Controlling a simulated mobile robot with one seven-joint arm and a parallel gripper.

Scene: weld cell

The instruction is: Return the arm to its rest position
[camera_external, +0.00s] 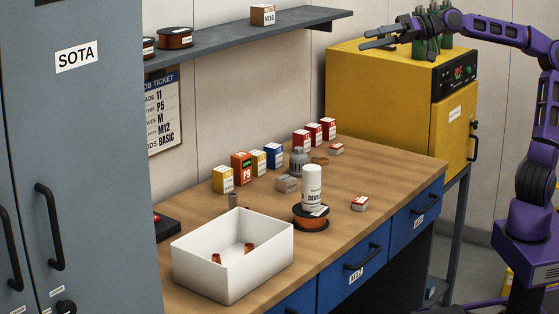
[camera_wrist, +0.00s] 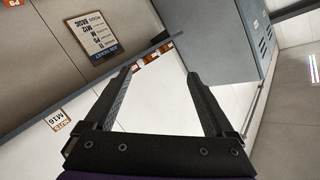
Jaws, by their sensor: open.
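My purple arm (camera_external: 508,32) reaches in from the right edge, high up. My gripper (camera_external: 368,39) points left, in front of the top of the yellow cabinet (camera_external: 378,85), above the workbench. Its two fingers are apart with nothing between them. In the wrist view the fingers of my gripper (camera_wrist: 162,73) are spread wide and empty, with pale wall behind them. That view is tilted.
The bench (camera_external: 385,168) holds a white bin (camera_external: 225,285) with copper-coloured parts, small boxes and a wire spool (camera_external: 310,221). A shelf (camera_external: 240,36) is at the back wall; a grey locker (camera_external: 85,150) stands left.

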